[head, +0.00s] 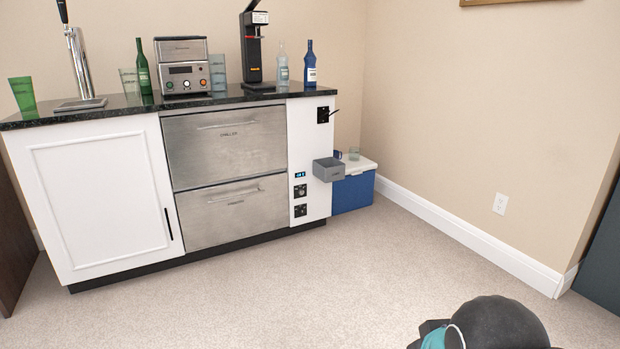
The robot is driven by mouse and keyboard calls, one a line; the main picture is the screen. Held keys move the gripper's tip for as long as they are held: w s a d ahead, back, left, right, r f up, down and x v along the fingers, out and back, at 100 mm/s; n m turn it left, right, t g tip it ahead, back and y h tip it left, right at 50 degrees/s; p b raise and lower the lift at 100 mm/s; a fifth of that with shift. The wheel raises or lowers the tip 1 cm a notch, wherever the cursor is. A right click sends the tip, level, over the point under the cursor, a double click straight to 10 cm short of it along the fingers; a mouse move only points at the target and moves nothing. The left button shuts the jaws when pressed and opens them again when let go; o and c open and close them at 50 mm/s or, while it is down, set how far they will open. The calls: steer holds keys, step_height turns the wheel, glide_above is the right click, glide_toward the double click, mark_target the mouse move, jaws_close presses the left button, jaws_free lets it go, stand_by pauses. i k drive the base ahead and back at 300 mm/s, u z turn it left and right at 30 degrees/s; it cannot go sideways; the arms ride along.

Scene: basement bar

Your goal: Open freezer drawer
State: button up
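Two stainless steel drawers are set one above the other in the bar counter. The upper drawer (229,155) has a label that seems to read "chiller". The lower drawer (234,223) has a label too small to read surely; by its place it could be the freezer drawer. Each has a horizontal bar handle near its top, the lower handle (235,194) included. Both drawers look closed. Only a dark rounded part of my arm with a teal band shows at the bottom right, well away from the counter. My gripper's fingers are not in view.
A white cabinet door (95,200) is left of the drawers. A grey open box (328,169) juts from the right panel, near a blue cooler (353,190). Bottles, glasses and machines stand on the black countertop (225,97). The carpet (300,280) before the counter is clear.

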mark_target(213, 214)
steer(key=i, duration=2.6)
steer(key=u, duration=1.25)
